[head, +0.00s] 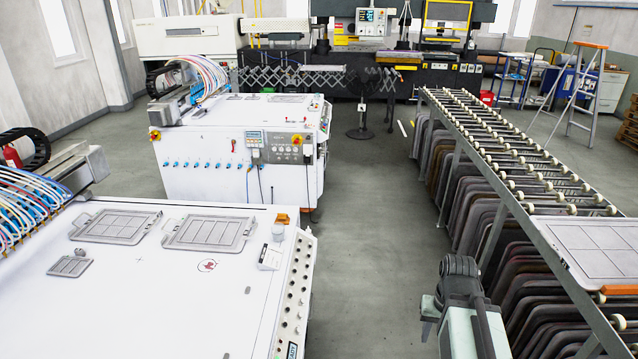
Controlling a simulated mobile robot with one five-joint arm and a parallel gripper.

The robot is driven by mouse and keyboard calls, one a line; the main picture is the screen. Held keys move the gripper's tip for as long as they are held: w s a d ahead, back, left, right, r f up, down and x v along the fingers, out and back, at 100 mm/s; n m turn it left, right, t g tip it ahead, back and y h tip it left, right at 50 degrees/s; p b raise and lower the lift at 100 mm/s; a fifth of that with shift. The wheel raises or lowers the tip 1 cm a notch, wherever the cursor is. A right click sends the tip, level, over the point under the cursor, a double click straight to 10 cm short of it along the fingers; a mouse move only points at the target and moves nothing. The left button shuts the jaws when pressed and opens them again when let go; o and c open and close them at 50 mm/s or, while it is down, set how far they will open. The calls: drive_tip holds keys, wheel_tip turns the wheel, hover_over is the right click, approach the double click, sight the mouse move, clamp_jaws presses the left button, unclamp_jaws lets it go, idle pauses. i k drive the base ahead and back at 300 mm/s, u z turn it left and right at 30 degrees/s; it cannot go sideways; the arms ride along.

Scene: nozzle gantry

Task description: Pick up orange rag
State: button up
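I cannot clearly make out an orange rag. A small orange item (282,219) lies on the right edge of the white machine top in the foreground; it may be a rag or a part of the machine. Another orange piece (617,289) shows at the right, at the near edge of a grey panel on the roller rack; I cannot tell if it is cloth. Part of my own arm shows at the bottom, right of centre, in the aisle. My gripper's fingers are not visible.
The white machine (150,300) fills the left foreground, with flat grey frames on top. A second white machine (230,170) stands behind it. The roller rack (500,150) runs along the right, with dark panels under it. A black fan (361,120) stands at the aisle's far end. The grey floor (370,220) between is clear.

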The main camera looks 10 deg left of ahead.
sight(283, 218)
drive_tip(key=u, duration=0.05)
drive_tip(key=i, duration=3.55)
drive_tip(key=u, duration=4.45)
